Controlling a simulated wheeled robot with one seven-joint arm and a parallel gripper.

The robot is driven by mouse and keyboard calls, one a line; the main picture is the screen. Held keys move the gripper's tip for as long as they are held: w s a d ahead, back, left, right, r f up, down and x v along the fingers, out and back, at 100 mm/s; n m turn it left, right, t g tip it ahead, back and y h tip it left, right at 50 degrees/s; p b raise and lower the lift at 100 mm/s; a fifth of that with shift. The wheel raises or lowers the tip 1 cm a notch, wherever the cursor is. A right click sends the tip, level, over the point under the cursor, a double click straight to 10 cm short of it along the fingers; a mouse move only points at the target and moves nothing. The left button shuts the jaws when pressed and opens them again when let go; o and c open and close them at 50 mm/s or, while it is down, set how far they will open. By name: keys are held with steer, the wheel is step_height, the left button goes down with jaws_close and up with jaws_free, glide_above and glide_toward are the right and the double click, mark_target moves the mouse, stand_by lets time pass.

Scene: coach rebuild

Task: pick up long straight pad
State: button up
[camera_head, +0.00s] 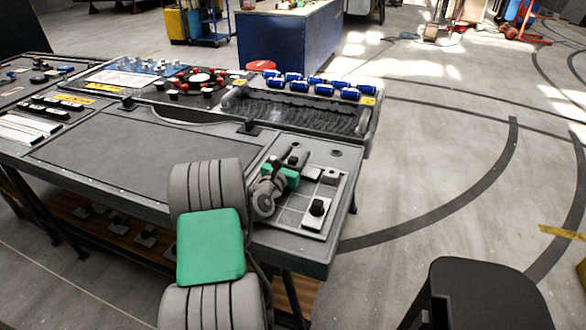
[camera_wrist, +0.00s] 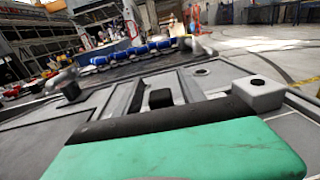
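My gripper (camera_head: 284,160) is at the small fixture tray (camera_head: 285,218) on the right end of the bench, low over its back left part. Its fingers are small and dark here, and I cannot tell whether they are apart or hold anything. In the wrist view a green part with a dark bar along its far edge fills the bottom and hides what lies below. The tray holds a grey piece (camera_head: 313,173) and a pale block with a black knob (camera_head: 316,209); a pale block with a dark knob (camera_wrist: 258,92) also shows in the wrist view. I cannot clearly make out the long straight pad.
Blue rollers (camera_head: 318,89) line a dark ribbed bin (camera_head: 290,113) behind the tray. A flat grey panel (camera_head: 110,150) lies left of my arm. Red and black parts (camera_head: 198,80) stand at the back. A black stool (camera_head: 480,295) is at front right. Floor to the right is open.

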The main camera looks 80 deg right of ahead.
jaws_close()
steer(key=shift+r, duration=0.1)
stand_by(0.5)
